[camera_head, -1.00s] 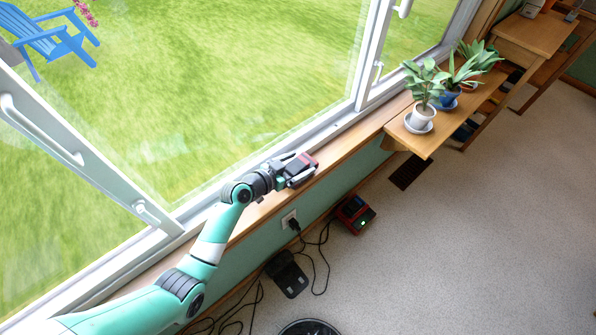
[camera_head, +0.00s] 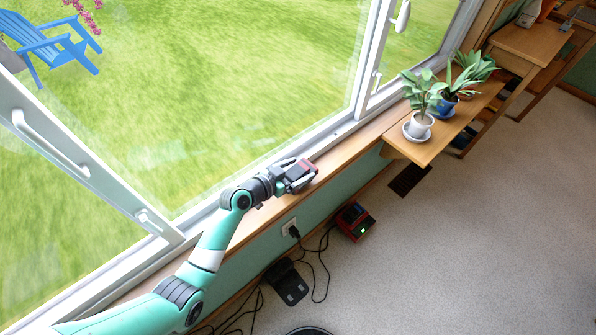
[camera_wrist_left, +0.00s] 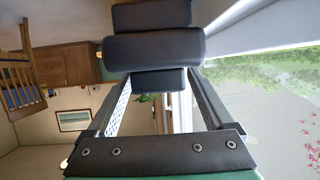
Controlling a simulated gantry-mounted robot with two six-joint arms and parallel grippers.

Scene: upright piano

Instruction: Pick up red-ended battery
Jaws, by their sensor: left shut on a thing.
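The red-ended battery (camera_head: 302,170) is a dark block with a red end, at the wooden window sill in the head view. My left gripper (camera_head: 299,177) is shut on it, with a finger on either side. In the left wrist view the battery shows as dark blocky shapes (camera_wrist_left: 153,47) between and beyond the finger ends; its red end is not seen there. I cannot tell whether the battery touches the sill. My right gripper is not in view.
The sill (camera_head: 345,149) runs below the windows. A red and black charger (camera_head: 354,221) with a green light stands on the floor by the wall. Black cables and a dark adapter (camera_head: 288,283) lie nearby. Potted plants (camera_head: 422,112) stand on a wooden shelf at right.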

